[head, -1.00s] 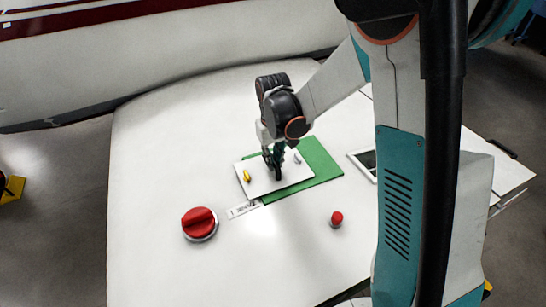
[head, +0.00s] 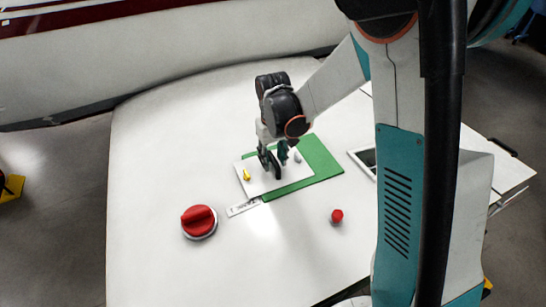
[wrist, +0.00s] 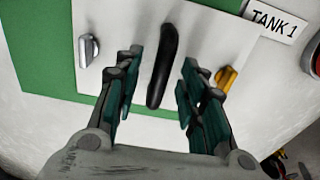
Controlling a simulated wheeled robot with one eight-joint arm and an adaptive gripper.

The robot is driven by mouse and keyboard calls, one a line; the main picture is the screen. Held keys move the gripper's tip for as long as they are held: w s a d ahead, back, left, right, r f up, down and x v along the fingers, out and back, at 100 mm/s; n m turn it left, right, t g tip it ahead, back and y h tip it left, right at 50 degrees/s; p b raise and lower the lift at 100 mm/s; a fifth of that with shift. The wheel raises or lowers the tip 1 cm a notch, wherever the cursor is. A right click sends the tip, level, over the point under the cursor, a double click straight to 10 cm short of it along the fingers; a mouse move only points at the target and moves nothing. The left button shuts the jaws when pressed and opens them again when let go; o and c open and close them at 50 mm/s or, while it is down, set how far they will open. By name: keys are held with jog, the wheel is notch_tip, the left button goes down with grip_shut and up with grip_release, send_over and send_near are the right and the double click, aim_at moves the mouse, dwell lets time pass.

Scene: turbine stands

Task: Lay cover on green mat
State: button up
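The cover (head: 259,185) is a white plate with a black bar handle, a grey latch and a yellow latch. It lies flat over the left part of the green mat (head: 322,162), and its left edge reaches past the mat onto the white table. In the wrist view the cover (wrist: 215,45) shows the black handle (wrist: 163,65) in the middle, with the mat (wrist: 40,60) at left and below. My gripper (wrist: 160,90) is open, one finger on each side of the handle with gaps between. It also shows over the cover in the head view (head: 278,163).
A red round knob (head: 199,221) stands on the table at left, and a small red button (head: 337,216) stands in front of the mat. A "TANK 1" label (wrist: 274,20) lies beside the cover. A framed dark panel (head: 368,158) lies right of the mat.

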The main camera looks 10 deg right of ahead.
aim_at(274, 158)
jog(key=shift+o, duration=0.9)
jog(key=shift+r, duration=0.1)
jog(key=shift+r+p, duration=2.05)
jog(key=shift+r, duration=1.4)
